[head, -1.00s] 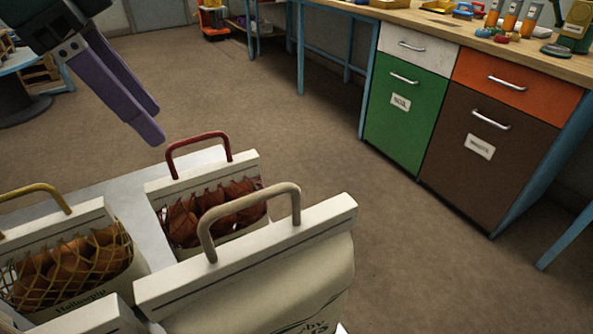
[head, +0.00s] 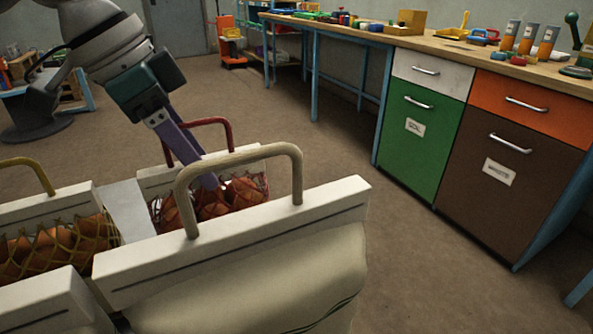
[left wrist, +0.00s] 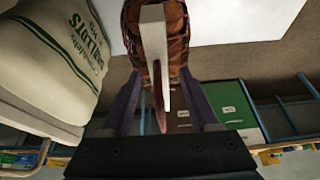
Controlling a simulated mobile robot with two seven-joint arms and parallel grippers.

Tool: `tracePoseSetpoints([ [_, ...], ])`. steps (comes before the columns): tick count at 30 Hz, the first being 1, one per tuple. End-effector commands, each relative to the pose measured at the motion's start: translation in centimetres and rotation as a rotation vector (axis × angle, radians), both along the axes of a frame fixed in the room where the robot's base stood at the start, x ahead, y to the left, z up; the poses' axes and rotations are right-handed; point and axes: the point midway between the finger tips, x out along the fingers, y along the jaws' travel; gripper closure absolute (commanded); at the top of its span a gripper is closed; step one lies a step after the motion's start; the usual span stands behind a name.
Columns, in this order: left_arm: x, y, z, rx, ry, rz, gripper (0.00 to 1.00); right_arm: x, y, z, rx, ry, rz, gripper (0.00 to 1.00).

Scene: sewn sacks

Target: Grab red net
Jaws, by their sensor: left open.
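The red net sack is behind the large cream sack in the head view, with a white top band, red netting (head: 248,190) over orange-brown contents and a red handle (head: 212,121). My left gripper (head: 200,168) points down at it, its purple fingers beside the handle and partly hiding the net. In the left wrist view, the netting (left wrist: 179,35) and white band (left wrist: 153,35) lie ahead of the fingers. The red handle (left wrist: 158,112) stands edge-on in the gap between the two spread fingers of my left gripper (left wrist: 162,85). My right gripper is not in view.
A large cream sack (head: 260,285) with a beige handle stands in front. A yellow net sack (head: 60,240) with a yellow handle is at left. A cream printed sack (left wrist: 55,45) is close by in the wrist view. A workbench (head: 455,50) with drawers stands at right.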

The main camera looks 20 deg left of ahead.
Motion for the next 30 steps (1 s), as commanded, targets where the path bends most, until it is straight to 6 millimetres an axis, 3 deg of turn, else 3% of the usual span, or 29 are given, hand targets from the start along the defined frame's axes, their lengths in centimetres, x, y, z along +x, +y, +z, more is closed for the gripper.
tracePoseSetpoints([
  [7, 0.08, -0.08, -0.25, 0.001, -0.001, -0.001, 0.39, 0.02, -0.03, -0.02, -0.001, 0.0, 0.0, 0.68],
  [24, 0.06, -0.04, -0.26, 0.001, 0.0, 0.0, 1.0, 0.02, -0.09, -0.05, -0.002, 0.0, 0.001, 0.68],
  [30, 0.04, -0.02, -0.33, 0.002, 0.001, 0.0, 1.0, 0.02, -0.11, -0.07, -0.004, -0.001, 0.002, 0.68],
])
